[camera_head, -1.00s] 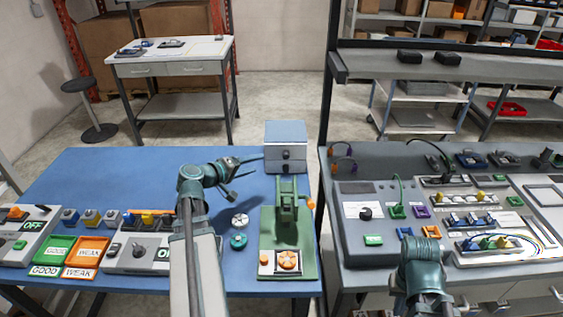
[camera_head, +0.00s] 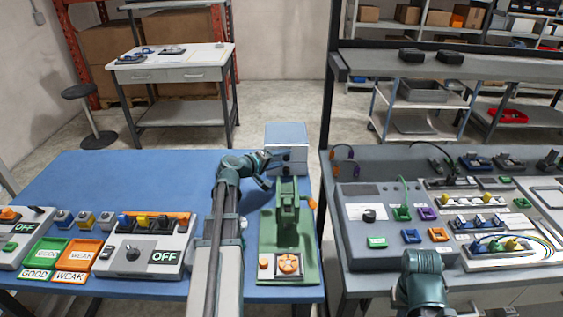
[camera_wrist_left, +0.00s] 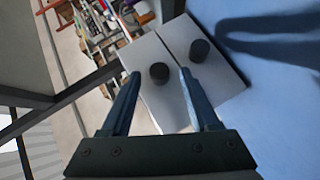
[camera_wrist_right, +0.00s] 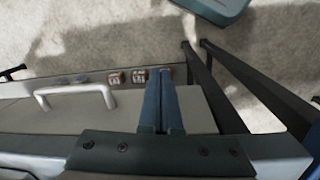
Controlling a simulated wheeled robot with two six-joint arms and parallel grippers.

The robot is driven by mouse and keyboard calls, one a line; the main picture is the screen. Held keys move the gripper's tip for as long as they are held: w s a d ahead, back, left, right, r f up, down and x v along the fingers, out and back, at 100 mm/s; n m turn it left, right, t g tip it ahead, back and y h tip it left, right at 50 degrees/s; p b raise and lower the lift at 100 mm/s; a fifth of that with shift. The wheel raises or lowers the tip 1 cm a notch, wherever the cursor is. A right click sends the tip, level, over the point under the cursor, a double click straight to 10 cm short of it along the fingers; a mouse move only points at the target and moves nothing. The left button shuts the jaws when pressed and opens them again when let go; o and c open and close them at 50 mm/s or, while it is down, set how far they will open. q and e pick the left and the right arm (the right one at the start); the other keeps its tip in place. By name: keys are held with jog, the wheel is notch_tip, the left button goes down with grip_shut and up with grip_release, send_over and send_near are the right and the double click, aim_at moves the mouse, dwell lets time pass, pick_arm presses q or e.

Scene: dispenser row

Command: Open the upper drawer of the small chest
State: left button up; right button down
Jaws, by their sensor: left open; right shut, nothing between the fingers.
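The small grey-blue chest (camera_head: 287,137) stands at the back right of the blue table, with two stacked drawers, each with a dark round knob. In the left wrist view the chest front (camera_wrist_left: 150,108) shows tilted; the upper drawer's knob (camera_wrist_left: 159,73) appears between my open left fingers, and the lower knob (camera_wrist_left: 199,50) lies outside them, nearer the table. I cannot tell whether the fingers touch the knob. The drawers look closed. My left gripper (camera_head: 268,158) is at the chest's front left in the head view. My right gripper (camera_wrist_right: 164,84) is shut and empty, away from the chest.
A green press (camera_head: 288,235) stands just in front of the chest, right of my left arm. Switch boxes and trays (camera_head: 85,252) fill the table's left front. A grey bench (camera_head: 340,262) with devices stands to the right. The blue table's back left is clear.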

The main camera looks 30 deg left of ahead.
pick_arm(q)
jog(key=shift+w+d, duration=0.1)
jog(key=shift+w, duration=0.1)
grip_shut()
dwell(0.3)
dwell(1.1)
